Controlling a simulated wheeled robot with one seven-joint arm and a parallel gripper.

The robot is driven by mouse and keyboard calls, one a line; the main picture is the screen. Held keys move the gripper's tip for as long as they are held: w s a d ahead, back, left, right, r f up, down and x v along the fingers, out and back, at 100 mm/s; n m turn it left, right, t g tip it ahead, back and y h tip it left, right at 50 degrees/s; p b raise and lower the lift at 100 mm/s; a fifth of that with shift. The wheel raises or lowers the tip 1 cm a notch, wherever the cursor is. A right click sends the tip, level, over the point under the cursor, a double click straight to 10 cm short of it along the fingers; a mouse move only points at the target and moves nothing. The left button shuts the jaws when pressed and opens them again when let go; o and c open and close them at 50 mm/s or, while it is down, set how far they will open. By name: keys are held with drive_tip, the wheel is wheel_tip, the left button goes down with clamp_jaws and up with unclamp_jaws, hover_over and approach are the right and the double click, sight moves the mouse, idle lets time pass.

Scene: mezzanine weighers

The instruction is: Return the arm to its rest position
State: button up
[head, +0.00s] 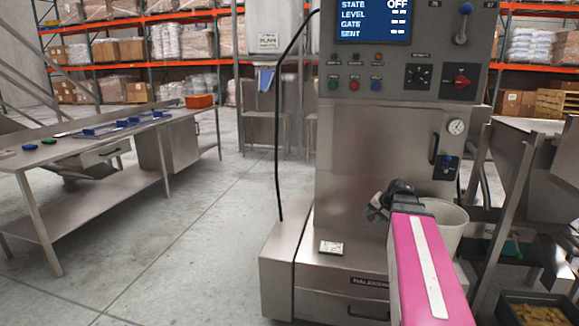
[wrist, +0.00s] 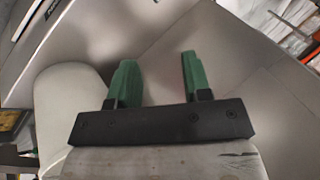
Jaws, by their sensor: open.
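My arm, with a pink cover, reaches forward from the lower right of the head view. Bare steel panels fill the view beyond the fingers.
The machine's display (head: 375,20) reads STATE OFF. A black cable (head: 277,120) hangs at its left. A steel bench (head: 90,145) with blue items stands left. A steel hopper frame (head: 510,190) and a bin (head: 535,308) stand close at right. The floor between bench and machine is clear.

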drive_tip(key=s+a+f+n+g+h, duration=0.1)
drive_tip(key=s+a+f+n+g, duration=0.2)
drive_tip(key=s+a+f, duration=0.3)
drive_tip(key=s+a+f+n+g+h, duration=0.2)
drive_tip(key=s+a+f+n, duration=0.1)
drive_tip(key=s+a+f, duration=0.4)
drive_tip(key=s+f, duration=0.3)
drive_tip(key=f, duration=0.2)
drive_tip(key=shift+s+a+f+n+g+h, duration=0.2)
drive_tip(key=shift+a+f+n+g+h, duration=0.1)
drive_tip(key=shift+f+n+g, duration=0.1)
